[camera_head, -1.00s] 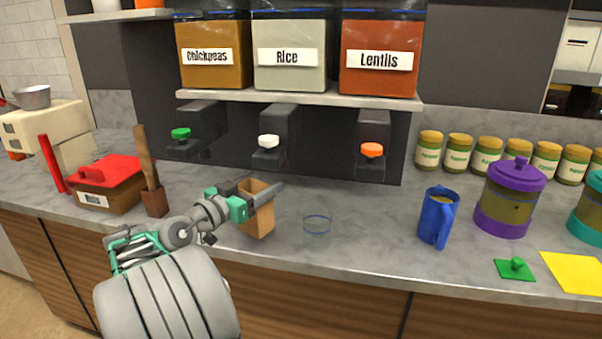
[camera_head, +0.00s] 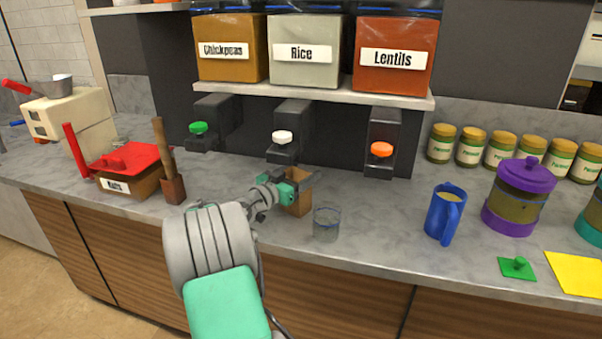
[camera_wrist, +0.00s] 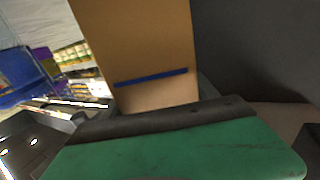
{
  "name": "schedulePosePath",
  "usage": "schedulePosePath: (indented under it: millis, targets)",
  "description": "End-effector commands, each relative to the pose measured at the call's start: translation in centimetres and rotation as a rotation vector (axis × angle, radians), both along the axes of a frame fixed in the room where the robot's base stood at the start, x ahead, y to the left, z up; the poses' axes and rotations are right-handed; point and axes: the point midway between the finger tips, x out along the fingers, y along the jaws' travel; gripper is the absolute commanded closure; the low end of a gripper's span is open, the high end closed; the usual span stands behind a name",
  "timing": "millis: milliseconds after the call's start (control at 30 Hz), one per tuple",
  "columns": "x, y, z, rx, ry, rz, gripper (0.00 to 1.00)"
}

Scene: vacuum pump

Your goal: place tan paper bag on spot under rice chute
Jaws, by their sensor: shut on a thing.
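The tan paper bag (camera_head: 297,199) is upright between the fingers of my gripper (camera_head: 300,187), which is shut on it. In the head view it stands at or just above the counter, in front of and a little right of the rice chute with the white knob (camera_head: 283,137). I cannot tell whether its base touches the counter. In the wrist view the bag (camera_wrist: 140,50) fills the upper middle, with a dark blue stripe across it. The rice bin (camera_head: 303,52) sits on the shelf above the chute. The spot under the chute is partly hidden by my gripper and the bag.
A clear glass (camera_head: 326,224) stands close to the bag's right. The chickpeas chute's green knob (camera_head: 198,128) and the lentils chute's orange knob (camera_head: 381,149) flank the rice chute. A blue mug (camera_head: 444,215) stands further right. The counter between the glass and mug is free.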

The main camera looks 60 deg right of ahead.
Motion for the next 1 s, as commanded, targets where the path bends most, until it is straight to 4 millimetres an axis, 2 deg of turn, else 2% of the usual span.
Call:
schedulePosePath:
  millis: [167, 200, 467, 767, 867, 1000]
  targets:
    - [0.0, 0.0, -0.4, 0.000, 0.000, 0.001, 0.99]
    - [0.1, 0.0, -0.3, 0.000, 0.000, 0.001, 0.31]
    - [0.1, 0.1, -0.3, 0.000, 0.000, 0.002, 0.11]
    - [0.1, 0.1, 0.3, 0.001, 0.001, 0.002, 0.11]
    - [0.7, 1.5, -0.2, 0.001, 0.001, 0.007, 0.11]
    - [1.6, 5.0, -0.2, 0.001, 0.000, 0.009, 0.11]
